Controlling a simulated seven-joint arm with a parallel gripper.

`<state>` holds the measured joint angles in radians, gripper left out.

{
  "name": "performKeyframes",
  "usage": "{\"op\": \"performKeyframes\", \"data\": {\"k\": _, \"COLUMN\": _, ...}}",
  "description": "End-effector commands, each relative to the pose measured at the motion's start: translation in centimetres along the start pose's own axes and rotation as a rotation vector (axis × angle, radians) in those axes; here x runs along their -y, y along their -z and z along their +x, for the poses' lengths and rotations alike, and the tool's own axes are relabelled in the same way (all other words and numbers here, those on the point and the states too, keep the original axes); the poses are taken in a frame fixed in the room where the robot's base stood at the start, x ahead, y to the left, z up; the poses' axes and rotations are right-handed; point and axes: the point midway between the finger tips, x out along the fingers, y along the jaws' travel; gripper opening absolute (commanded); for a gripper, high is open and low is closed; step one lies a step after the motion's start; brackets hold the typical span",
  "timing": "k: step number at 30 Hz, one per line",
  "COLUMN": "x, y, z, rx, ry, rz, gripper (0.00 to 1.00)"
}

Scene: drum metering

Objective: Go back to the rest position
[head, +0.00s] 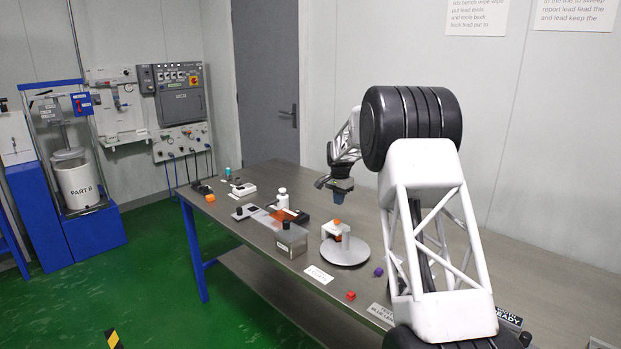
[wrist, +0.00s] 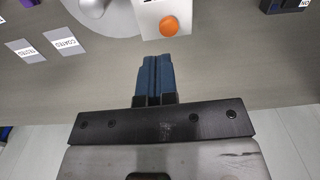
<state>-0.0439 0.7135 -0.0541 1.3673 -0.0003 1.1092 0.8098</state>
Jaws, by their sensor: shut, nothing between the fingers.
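My gripper (head: 339,196) points down above the metal bench (head: 250,238), near a small white block-like device with an orange knob (head: 337,223) on a round grey plate (head: 345,252). In the wrist view the blue fingers of my gripper (wrist: 154,62) are pressed together with nothing between them. The orange knob (wrist: 169,26) on the white device lies just beyond the fingertips. Whether the fingertips touch the device cannot be told; they look apart from it.
A grey box (head: 291,243), a white bottle (head: 282,198), a red cube (head: 351,295) and a purple block (head: 378,272) are on the bench. Labels (head: 318,274) lie near its front edge. A drum marked "PART B" (head: 78,184) stands at the far left. The bench's far right is mostly clear.

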Motion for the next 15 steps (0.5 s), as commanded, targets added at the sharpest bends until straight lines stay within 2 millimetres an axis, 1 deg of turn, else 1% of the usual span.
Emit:
{"op": "performKeyframes", "data": {"k": 1, "x": -0.5, "y": -0.4, "z": -0.8, "rx": -0.003, "ry": 0.003, "rz": -0.006, "gripper": 0.00}}
{"op": "performKeyframes", "data": {"k": 8, "x": -3.4, "y": -2.6, "z": -4.4, "rx": -0.013, "ry": 0.012, "rz": -0.049, "gripper": 0.00}}
{"op": "performKeyframes", "data": {"k": 15, "x": -6.9, "y": -5.5, "z": -8.1, "rx": -0.024, "ry": 0.021, "rz": -0.101, "gripper": 0.00}}
